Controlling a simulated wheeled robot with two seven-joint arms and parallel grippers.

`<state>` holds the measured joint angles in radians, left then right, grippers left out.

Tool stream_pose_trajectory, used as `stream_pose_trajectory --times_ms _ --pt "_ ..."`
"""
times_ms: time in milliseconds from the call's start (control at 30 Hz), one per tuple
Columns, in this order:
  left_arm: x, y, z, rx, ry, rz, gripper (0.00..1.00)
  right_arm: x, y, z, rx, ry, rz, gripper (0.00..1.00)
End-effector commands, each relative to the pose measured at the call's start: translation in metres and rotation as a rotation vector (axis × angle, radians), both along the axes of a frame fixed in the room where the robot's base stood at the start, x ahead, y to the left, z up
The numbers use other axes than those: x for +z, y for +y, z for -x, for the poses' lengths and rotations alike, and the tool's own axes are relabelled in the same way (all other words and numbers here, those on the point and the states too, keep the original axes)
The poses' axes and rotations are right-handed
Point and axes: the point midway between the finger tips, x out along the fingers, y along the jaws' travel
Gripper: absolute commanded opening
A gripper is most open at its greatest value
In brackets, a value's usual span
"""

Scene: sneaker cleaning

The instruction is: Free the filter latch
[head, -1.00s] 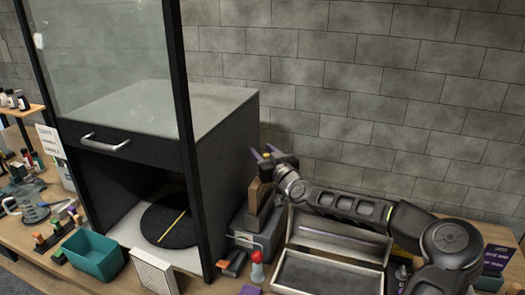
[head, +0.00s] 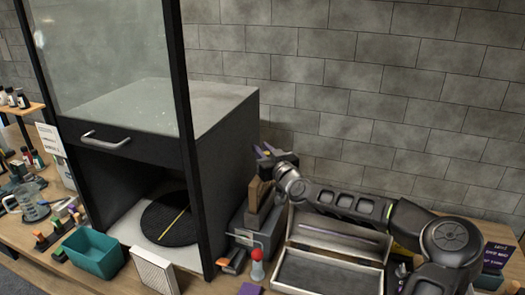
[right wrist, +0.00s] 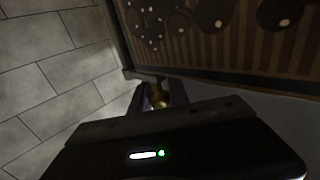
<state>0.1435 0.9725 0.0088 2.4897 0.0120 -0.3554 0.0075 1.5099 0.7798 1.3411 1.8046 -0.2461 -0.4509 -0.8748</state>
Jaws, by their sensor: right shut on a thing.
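My right gripper (head: 264,153) is beside the back right side of the dark booth (head: 225,160), near the brick wall. In the right wrist view its fingers (right wrist: 157,98) are shut on a small brass-coloured piece (right wrist: 158,96), which looks like the filter latch. The fingers hide most of it, and its exact position is hard to tell. Next to it, a dark panel (right wrist: 215,45) with round holes and brown stripes fills the upper right of the wrist view. My left gripper is not in view.
Brown blocks (head: 254,194) stand below my right gripper. An open tray (head: 325,272) lies under my right arm. A teal bin (head: 93,252), a white pleated panel (head: 153,271) and a red-topped bottle (head: 257,265) line the front. A clear pane (head: 105,50) stands above the booth opening.

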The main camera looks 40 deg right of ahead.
Motion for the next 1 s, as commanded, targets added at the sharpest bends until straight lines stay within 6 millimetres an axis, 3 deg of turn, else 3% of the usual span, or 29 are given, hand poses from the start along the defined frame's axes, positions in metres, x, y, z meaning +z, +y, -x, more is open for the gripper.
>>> stream_pose_trajectory --times_ms 367,833,1000 --pt "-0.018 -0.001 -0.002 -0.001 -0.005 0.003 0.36 -0.005 -0.001 0.002 0.051 0.0 -0.001 0.0" --pt "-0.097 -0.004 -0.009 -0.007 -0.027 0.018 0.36 -0.009 -0.004 0.012 0.37 -0.012 -0.009 0.0" --pt "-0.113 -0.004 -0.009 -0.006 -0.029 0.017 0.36 -0.003 -0.004 0.016 0.532 -0.01 -0.005 0.0"
